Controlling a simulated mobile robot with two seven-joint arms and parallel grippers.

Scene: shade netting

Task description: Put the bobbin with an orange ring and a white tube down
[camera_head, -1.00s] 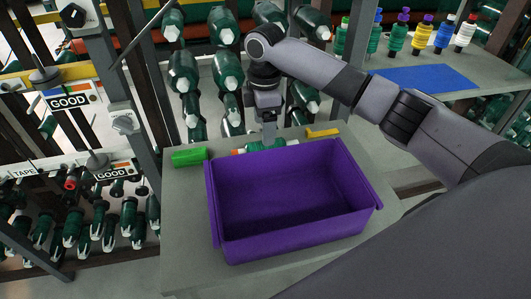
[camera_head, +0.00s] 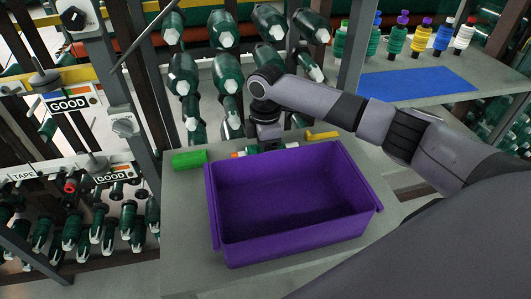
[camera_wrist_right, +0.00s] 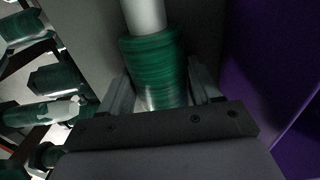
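The bobbin (camera_head: 251,149) lies on its side on the grey table behind the purple bin. Its orange ring (camera_head: 236,154) shows at the left end. My right gripper (camera_head: 266,146) is low over its middle and hides part of it. In the right wrist view the green winding (camera_wrist_right: 155,65) and the white tube (camera_wrist_right: 145,15) lie between the two fingers of my right gripper (camera_wrist_right: 162,80). The fingers are at or very close to its sides. I cannot tell whether they press on it. No ring shows there. My left gripper is not in view.
The purple bin (camera_head: 290,245) is empty and stands close in front. A blue mat (camera_head: 418,88) and several upright bobbins (camera_head: 420,35) stand on the back-right table.

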